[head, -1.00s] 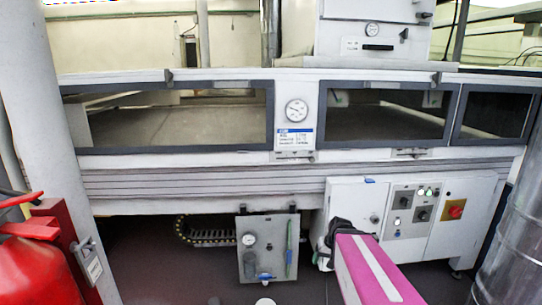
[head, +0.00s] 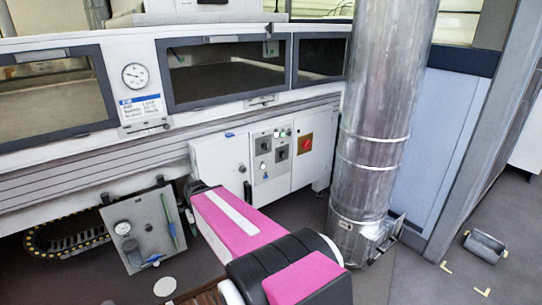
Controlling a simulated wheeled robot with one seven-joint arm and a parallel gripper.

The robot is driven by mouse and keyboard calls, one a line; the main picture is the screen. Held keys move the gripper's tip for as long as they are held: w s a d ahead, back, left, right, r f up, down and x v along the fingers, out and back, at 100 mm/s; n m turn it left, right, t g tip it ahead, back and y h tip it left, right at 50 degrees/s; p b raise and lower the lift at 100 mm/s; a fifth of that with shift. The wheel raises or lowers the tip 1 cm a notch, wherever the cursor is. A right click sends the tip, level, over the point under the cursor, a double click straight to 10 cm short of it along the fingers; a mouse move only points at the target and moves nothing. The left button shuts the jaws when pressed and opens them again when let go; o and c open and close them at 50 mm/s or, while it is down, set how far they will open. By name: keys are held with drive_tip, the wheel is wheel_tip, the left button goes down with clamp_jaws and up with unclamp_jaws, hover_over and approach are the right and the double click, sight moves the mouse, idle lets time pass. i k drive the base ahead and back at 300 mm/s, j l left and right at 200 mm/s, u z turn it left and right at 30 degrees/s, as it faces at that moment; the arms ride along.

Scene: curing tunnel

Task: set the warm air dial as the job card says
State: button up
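The job card (head: 141,108), white with a blue header, sits below a round gauge (head: 134,76) on the tunnel front; its lines are too small to read. A grey control panel (head: 272,155) on the white cabinet carries dark rotary knobs, one on the left (head: 265,145) and one on the right (head: 282,153), with small lit lamps above. I cannot tell which one is the warm air dial, nor its setting. My pink and black arm reaches forward, left of and below the panel. My gripper's fingers do not show.
A tall metal duct (head: 375,130) stands right of the cabinet (head: 223,165). A red knob on a yellow plate (head: 305,146) is right of the panel. A grey plate with a gauge (head: 143,228) hangs lower left. Floor is open at lower right, with a small metal bin (head: 484,246).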

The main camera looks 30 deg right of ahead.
sight(283, 154)
drive_tip(key=z, duration=1.25)
